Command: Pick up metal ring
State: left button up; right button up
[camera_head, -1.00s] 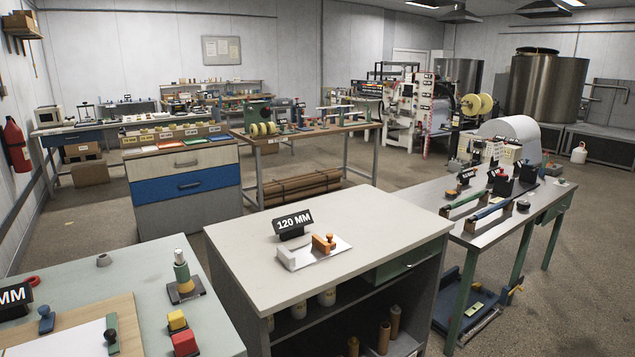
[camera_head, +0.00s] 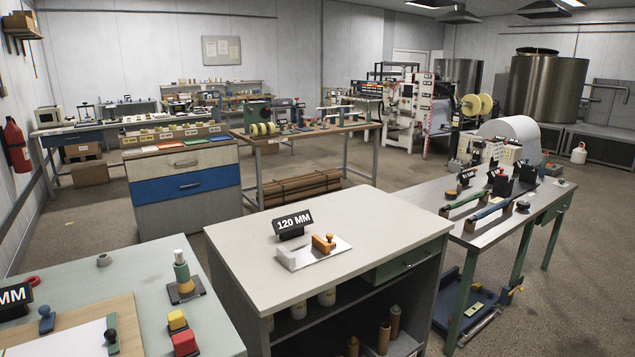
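A small grey ring-like piece (camera_head: 103,260), which looks like the metal ring, lies on the pale green table (camera_head: 140,285) at the lower left, near that table's far edge. It is small in the picture, so its material is hard to tell. A red ring (camera_head: 33,281) lies to its left on the same table. Neither of my grippers is in view.
The green table also holds a stand with a green cylinder (camera_head: 182,277), yellow and red blocks (camera_head: 184,343) and a wooden board (camera_head: 75,316). A white-topped cabinet (camera_head: 365,215) with a "120 MM" sign (camera_head: 293,223) stands close by on the right.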

aim_at(34, 280)
jog(key=u, duration=1.55)
